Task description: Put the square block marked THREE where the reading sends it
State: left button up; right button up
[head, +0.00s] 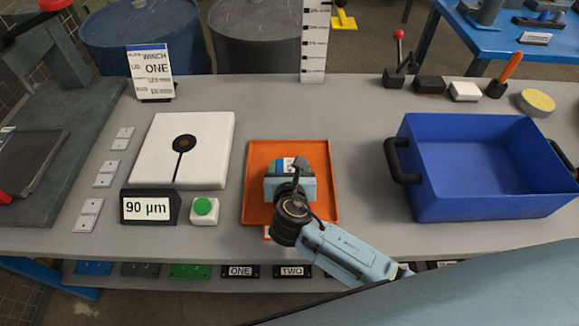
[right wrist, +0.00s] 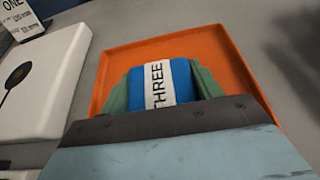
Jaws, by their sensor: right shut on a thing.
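The block marked THREE (right wrist: 181,85) is blue with a white label band. It shows only partly in the head view (head: 288,164), within the orange tray's (head: 326,200) outline. My right gripper (head: 290,174) is shut on it, with a green finger at each side in the right wrist view (right wrist: 163,92). I cannot tell whether the block touches the tray floor. A black display (head: 148,207) reads 90 µm. My left gripper is not in view.
A white plate with a dark disc (head: 212,150) and a green button (head: 204,207) stand left of the tray. A blue bin (head: 470,205) stands right. Below the front edge are slots labelled ONE (head: 240,271) and TWO (head: 292,271). The tabletop between tray and bin is clear.

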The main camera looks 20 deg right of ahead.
jog(key=o, duration=1.2)
jog(key=shift+o, duration=0.2)
jog(key=shift+s+r, duration=0.2)
jog(key=p+v, duration=0.2)
jog(key=v, duration=0.9)
jog(key=shift+s+a, duration=0.15)
jog(key=shift+s, duration=0.1)
